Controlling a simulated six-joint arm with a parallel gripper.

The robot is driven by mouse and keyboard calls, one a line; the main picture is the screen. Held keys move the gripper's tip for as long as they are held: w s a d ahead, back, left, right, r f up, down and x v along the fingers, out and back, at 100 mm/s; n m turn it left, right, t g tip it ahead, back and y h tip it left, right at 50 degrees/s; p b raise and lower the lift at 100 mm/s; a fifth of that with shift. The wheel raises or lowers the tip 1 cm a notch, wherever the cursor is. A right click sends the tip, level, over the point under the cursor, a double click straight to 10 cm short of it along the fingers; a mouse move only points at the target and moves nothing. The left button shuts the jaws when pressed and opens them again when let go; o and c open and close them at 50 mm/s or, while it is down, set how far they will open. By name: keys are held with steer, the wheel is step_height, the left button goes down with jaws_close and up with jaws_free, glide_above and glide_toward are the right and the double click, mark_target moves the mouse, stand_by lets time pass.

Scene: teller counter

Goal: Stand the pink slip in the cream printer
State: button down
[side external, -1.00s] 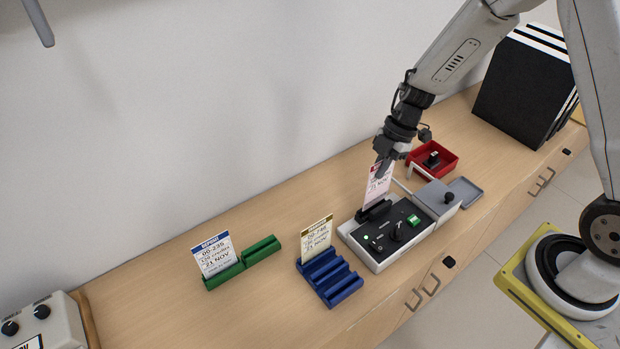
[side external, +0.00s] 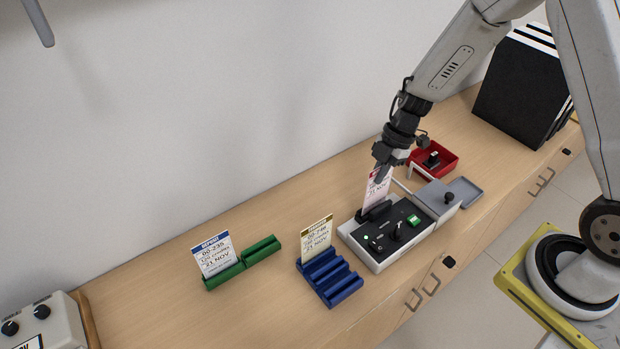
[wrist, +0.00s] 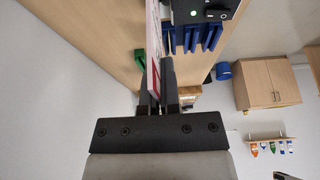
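The pink slip (side external: 377,192) stands nearly upright over the cream printer (side external: 378,263), with its lower edge at the black slot piece (side external: 374,213) on the printer's back left. I cannot tell how deep it sits in the slot. My gripper (side external: 382,168) is shut on the slip's top edge. In the wrist view the slip (wrist: 153,45) shows nearly edge-on, between the fingers (wrist: 158,100). The printer has a black top panel with a green light, a green button and a dark knob.
A blue slotted rack (side external: 330,280) with a yellow-headed slip stands left of the printer. Further left is a green holder (side external: 262,250) with a blue-headed slip. A red tray (side external: 447,168) with a black-handled item is behind the printer. Black binders (side external: 522,90) stand at far right.

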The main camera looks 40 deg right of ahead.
steer(key=shift+f, duration=1.05)
steer(key=c, duration=0.8)
jaws_free()
steer(key=shift+o, duration=0.2)
steer(key=shift+r, duration=0.15)
steer(key=shift+r, duration=3.4)
